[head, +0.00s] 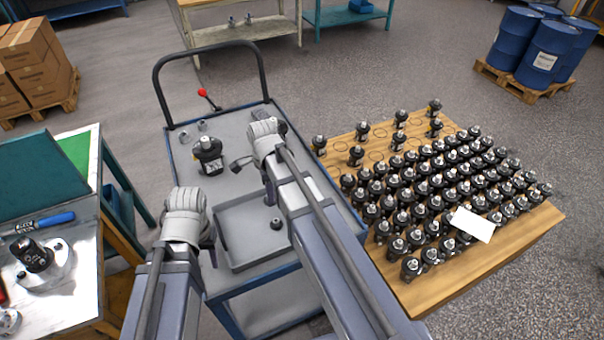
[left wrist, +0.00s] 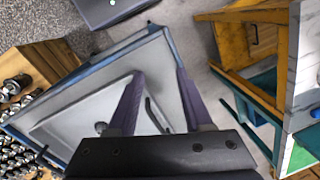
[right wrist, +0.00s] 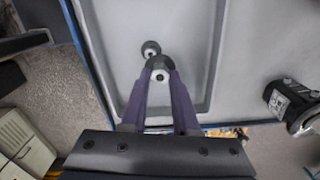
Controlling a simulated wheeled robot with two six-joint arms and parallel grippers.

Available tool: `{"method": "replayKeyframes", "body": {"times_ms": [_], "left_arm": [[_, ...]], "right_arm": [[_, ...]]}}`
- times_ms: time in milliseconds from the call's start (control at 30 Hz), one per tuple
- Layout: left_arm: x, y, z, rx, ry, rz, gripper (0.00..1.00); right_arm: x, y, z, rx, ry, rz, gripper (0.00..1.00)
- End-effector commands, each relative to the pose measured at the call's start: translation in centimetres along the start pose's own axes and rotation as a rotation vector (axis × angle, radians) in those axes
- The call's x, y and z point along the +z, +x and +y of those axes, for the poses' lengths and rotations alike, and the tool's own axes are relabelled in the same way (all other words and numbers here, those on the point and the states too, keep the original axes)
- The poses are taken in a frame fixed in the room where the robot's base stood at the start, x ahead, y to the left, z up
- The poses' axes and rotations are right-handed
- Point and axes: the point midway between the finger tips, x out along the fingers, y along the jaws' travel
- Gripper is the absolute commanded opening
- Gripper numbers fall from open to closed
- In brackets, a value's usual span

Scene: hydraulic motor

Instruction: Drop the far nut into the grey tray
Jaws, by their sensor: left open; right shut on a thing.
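The grey tray (head: 226,243) is sunk in the near half of the cart top. It also shows in the left wrist view (left wrist: 75,125) and the right wrist view (right wrist: 207,75). One small dark nut (head: 276,224) lies inside it, also seen in the right wrist view (right wrist: 150,48). My right gripper (right wrist: 160,72) is shut on another dark nut (right wrist: 157,62), held above the tray as seen from that wrist. My left gripper (left wrist: 158,85) is open and empty near the tray's left side.
A black motor (head: 208,155) stands on the cart behind the tray. Small grey parts (head: 202,125) lie at the cart's back left. A wooden table (head: 470,268) at right is crowded with black motors. A workbench (head: 80,285) stands at left.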

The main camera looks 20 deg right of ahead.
Motion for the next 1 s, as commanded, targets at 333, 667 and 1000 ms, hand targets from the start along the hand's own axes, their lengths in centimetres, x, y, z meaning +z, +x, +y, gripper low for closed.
{"method": "replayKeyframes", "body": {"times_ms": [333, 667, 1000], "left_arm": [[0.2, -3.8, -0.4, 0.000, 0.000, 0.000, 0.69], [0.2, -3.2, -0.3, 0.000, 0.000, 0.000, 0.69], [0.0, 0.1, 0.0, 0.000, 0.000, 0.000, 0.69]], "right_arm": [[0.0, -3.9, 0.0, 0.000, -0.275, 0.000, 0.00], [0.0, -3.2, 0.0, 0.000, -0.316, 0.000, 0.00], [0.0, 0.1, 0.0, 0.000, -0.315, 0.000, 0.00]]}}
